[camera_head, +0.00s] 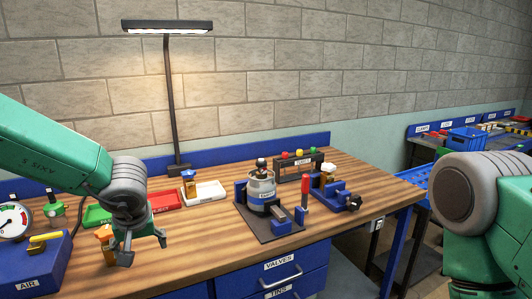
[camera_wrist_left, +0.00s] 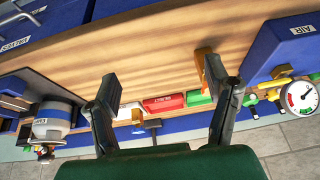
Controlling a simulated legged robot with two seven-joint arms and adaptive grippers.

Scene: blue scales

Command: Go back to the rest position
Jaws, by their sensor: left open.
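My left gripper (camera_head: 140,252) is open and empty above the front left part of the wooden bench (camera_head: 215,245). In the left wrist view its two fingers (camera_wrist_left: 160,85) are spread wide, with bare wood between their tips. An orange-topped piece (camera_head: 104,233) stands on the bench just left of the gripper in the head view. It also shows in the left wrist view (camera_wrist_left: 201,60), partly hidden by one finger; I cannot tell whether they touch. My right arm comes in at the right edge of the head view; its gripper is out of view.
A blue AIR box (camera_head: 42,268) and a gauge (camera_head: 13,220) stand at left. Green, red (camera_head: 166,200) and white (camera_head: 205,193) trays lie behind the gripper. A grey canister (camera_head: 261,187) sits in a dark fixture at centre. A lamp (camera_head: 170,100) stands at the back.

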